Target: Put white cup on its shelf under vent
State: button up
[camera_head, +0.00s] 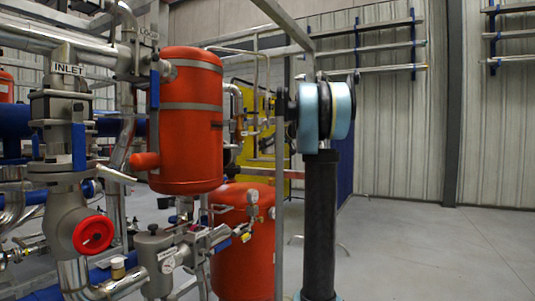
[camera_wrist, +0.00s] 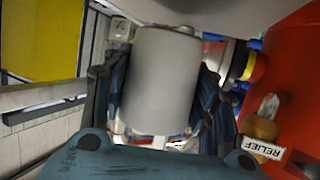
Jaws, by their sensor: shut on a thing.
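The white cup (camera_wrist: 158,80) fills the middle of the wrist view and looks pale grey in the shade. My gripper (camera_wrist: 155,95) is shut on it, with a dark blue finger against its left side and another against its right. The cup hides most of what lies behind it. In the head view I cannot make out the cup or my gripper. I cannot pick out the vent or its shelf in either view.
The head view shows an orange tank (camera_head: 190,125), piping, a red handwheel (camera_head: 93,234) and clear floor (camera_head: 430,250) at right.

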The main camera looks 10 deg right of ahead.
jog(key=shift+f, duration=1.15)
jog(key=shift+f, duration=0.1)
jog(key=o, duration=1.1)
jog(key=shift+c, duration=0.2)
jog(key=v, duration=1.2)
jog(key=s+a+f+m+g+h, duration=0.1)
jog(key=s+a+f+g, duration=0.3)
jog(key=s+f, duration=0.8)
jog(key=s+a+f+m+g+h, duration=0.1)
jog(key=s+a+f+g, duration=0.1)
jog(key=s+a+f, duration=0.75)
jog(key=s+d+f+m+g+h, duration=0.1)
jog(key=s+d+f+m+h, duration=0.1)
jog(key=s+f, duration=1.1)
jog(key=s+d+f+m+g+h, duration=0.2)
jog(key=s+d+f, duration=0.3)
jog(key=s+f, duration=0.8)
jog(key=shift+d+g+h, duration=0.3)
jog(key=shift+h, duration=0.4)
